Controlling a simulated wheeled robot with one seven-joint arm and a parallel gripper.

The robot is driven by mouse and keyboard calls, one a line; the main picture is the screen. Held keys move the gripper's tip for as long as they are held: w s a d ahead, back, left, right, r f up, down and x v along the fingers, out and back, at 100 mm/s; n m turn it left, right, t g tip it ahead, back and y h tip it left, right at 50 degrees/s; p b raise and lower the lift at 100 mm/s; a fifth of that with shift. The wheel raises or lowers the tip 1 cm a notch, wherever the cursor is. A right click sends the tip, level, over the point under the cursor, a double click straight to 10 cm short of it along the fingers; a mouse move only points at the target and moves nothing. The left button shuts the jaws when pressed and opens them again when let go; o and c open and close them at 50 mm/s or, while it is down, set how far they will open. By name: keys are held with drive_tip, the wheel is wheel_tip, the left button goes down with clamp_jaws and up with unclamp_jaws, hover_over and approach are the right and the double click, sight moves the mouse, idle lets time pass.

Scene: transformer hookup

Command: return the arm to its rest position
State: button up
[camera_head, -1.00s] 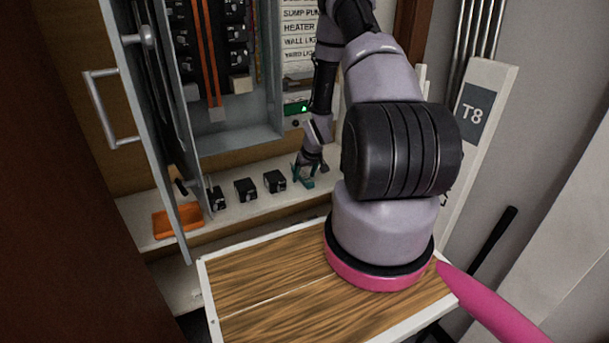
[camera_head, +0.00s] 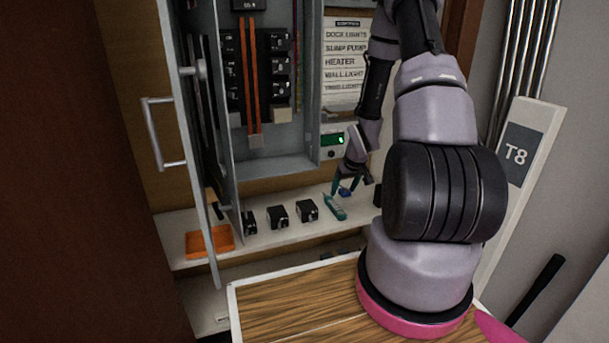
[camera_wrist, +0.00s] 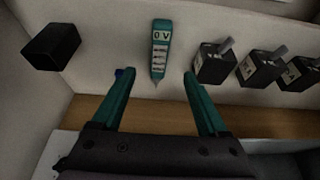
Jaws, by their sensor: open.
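My gripper (camera_head: 352,187) is above the pale shelf, close to the wall, with the arm reaching forward and down to it. In the wrist view my gripper (camera_wrist: 159,74) has its two teal fingers spread apart with nothing between them. A teal voltage tester (camera_head: 334,207) lies on the shelf just in front of the gripper. The tester also shows in the wrist view (camera_wrist: 160,48), beyond the fingertips and apart from them, with "0 V" on its display.
Several black breakers (camera_head: 278,216) stand in a row left of the tester. An orange tray (camera_head: 209,242) sits at the shelf's left end. The open cabinet door (camera_head: 203,150) and electrical panel (camera_head: 272,168) rise behind. A black block (camera_wrist: 51,46) is on the wrist view's left.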

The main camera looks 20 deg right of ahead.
drive_tip(key=s+a+r+m+t, duration=0.1)
drive_tip(key=s+a+r, duration=0.15)
drive_tip(key=r, duration=1.15)
drive_tip(key=s+a+r+m, duration=0.1)
drive_tip(key=s+a+r, duration=0.15)
drive_tip(key=r, duration=1.05)
drive_tip(key=s+a+r+m+y, duration=0.1)
drive_tip(key=s+a+r, duration=0.4)
drive_tip(key=s+r, duration=0.3)
drive_tip(key=s+a+r+m+t+y, duration=0.1)
drive_tip(key=s+a+r, duration=0.4)
drive_tip(key=s+r, duration=0.3)
drive_tip(key=s, duration=0.3)
drive_tip(key=shift+a+r+m, duration=0.15)
drive_tip(key=shift+a+m, duration=0.15)
